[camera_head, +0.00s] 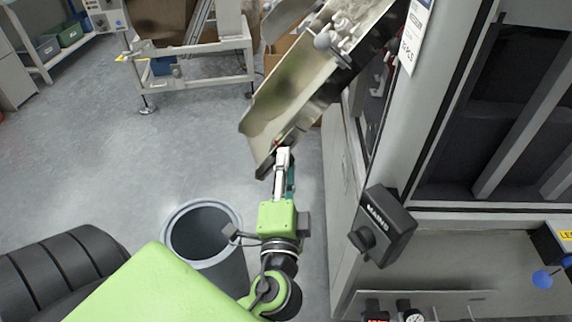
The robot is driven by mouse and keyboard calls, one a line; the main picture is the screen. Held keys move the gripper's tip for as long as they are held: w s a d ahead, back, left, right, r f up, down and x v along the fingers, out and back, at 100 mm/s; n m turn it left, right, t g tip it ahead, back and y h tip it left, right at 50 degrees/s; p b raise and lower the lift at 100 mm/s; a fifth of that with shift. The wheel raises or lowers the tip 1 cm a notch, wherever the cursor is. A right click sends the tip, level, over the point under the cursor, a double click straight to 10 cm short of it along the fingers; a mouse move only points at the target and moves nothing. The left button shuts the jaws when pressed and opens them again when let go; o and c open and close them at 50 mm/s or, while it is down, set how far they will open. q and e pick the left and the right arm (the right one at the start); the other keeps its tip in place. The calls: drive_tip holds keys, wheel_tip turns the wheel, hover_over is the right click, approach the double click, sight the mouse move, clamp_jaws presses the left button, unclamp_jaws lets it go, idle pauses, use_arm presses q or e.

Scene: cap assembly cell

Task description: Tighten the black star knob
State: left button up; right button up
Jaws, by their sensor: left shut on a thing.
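My left gripper (283,152) reaches up to the lower edge of the tilted cream metal chute (287,95). Its fingers are shut on the black star knob (265,165), a small dark piece at the chute's underside, mostly hidden by the fingers and the chute edge. The knob's turning angle cannot be told. My right gripper is not in view.
A grey open bin (177,213) stands on the floor left of my left arm. A machine with a black MAINS switch box (387,226) stands close on the right. A bench frame (195,48) is at the back. Free floor lies to the left.

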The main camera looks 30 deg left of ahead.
use_arm(q)
drive_tip(key=shift+f, duration=0.1)
drive_tip(key=o, duration=1.1)
drive_tip(key=v, duration=1.2)
drive_tip(key=shift+a, duration=0.1)
